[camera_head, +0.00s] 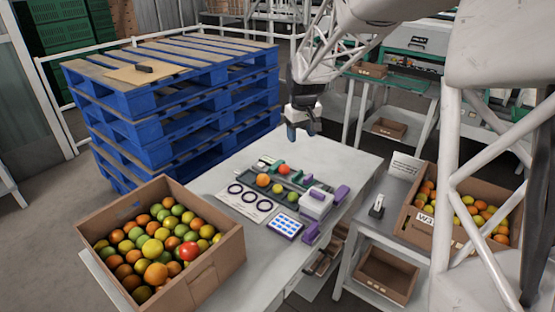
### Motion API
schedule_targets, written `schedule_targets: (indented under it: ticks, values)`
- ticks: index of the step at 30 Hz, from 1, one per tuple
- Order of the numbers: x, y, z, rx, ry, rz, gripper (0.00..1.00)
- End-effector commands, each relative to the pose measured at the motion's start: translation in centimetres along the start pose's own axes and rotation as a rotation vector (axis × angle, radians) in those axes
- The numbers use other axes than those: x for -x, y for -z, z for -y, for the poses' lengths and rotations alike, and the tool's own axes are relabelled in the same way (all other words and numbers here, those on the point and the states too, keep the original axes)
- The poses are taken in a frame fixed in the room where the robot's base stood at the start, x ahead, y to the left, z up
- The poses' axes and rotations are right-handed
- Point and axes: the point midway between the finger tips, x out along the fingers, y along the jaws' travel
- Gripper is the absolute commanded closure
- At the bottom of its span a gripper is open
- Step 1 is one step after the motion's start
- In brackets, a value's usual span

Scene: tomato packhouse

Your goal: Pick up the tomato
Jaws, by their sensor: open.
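My gripper (302,131) hangs open and empty above the far part of the white table (330,160), pointing down. A cardboard box (217,271) at the table's front left is full of green, yellow and orange tomatoes, with one bright red tomato (188,251) on top. My gripper is apart from all of them.
A sheet with ring outlines (246,202), a blue-dotted card (286,227) and a white-and-purple device (316,205) lie around the tray. Blue pallets (180,120) stand behind left. Another tomato box (420,226) stands right. The table's far end is mostly clear.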

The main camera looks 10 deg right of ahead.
Motion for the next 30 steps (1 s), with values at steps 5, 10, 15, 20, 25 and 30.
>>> schedule_targets:
  ticks: [5,10,15,20,25,30]
  values:
    - [-3.2,3.9,-1.2,0.035,0.006,0.016,0.4]
    - [-6.4,7.3,-2.2,0.069,0.012,0.029,0.4]
    - [-9.8,10.5,-3.1,0.102,0.018,0.04,0.4]
    - [-13.3,13.3,-3.9,0.134,0.024,0.052,0.4]
    - [-17.3,16.1,-4.7,0.168,0.03,0.063,0.4]
    - [-21.3,18.5,-5.3,0.199,0.036,0.074,0.4]
